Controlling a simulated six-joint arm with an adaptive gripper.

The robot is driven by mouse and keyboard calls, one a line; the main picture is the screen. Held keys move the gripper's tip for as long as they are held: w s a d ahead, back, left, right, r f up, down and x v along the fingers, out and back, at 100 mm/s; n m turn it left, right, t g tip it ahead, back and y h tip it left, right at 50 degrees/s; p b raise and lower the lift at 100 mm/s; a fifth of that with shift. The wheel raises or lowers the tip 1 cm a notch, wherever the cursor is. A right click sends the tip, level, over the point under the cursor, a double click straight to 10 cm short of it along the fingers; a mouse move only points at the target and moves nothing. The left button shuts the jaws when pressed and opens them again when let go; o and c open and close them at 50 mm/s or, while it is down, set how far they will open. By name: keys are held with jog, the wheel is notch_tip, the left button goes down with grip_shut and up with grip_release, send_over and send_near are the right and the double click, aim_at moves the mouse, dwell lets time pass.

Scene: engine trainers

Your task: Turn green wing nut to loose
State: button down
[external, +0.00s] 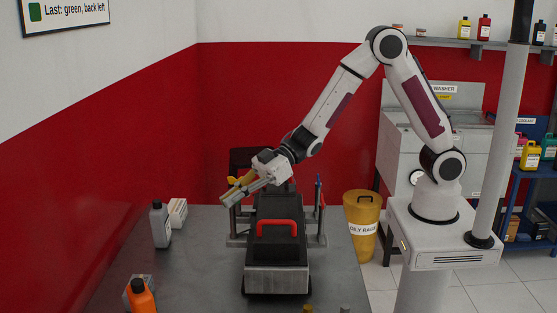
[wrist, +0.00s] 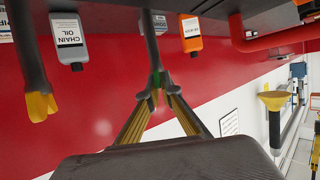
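The green wing nut (wrist: 155,97) shows as a small green patch at the end of a dark post in the wrist view. My gripper (wrist: 159,88) has its two fingers drawn together around it, and the tips cover most of it. The nut's turn angle is hidden. In the external view, my gripper (external: 229,200) points down and left over the left side of the engine trainer (external: 277,279), and the green nut cannot be made out there. A yellow wing nut (wrist: 40,106) on another dark post is left of my gripper in the wrist view.
A red handle (external: 277,223) stands on the trainer. A grey bottle (external: 160,225) and an orange bottle (external: 141,298) stand left on the table. A yellow rag bin (external: 362,222) is to the right. A wall sign (external: 67,12) reads "Last: green, back left".

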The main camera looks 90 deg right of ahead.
jog(key=shift+n+g+y, duration=0.7)
jog(key=shift+n+y, duration=0.1)
jog(key=shift+n, duration=0.1)
jog(key=shift+n+g+y, duration=1)
jog(key=shift+n+g, duration=0.3)
jog(key=shift+n, duration=0.1)
jog(key=shift+n+g+y, duration=0.8)
jog(key=shift+n+g, duration=1.2)
jog(key=shift+g, duration=0.2)
jog(key=shift+n+g, duration=0.3)
jog(key=shift+g, duration=0.1)
jog(key=c, duration=2.3)
grip_release()
jog(key=shift+d+r, duration=0.1)
jog(key=shift+v, duration=5.9)
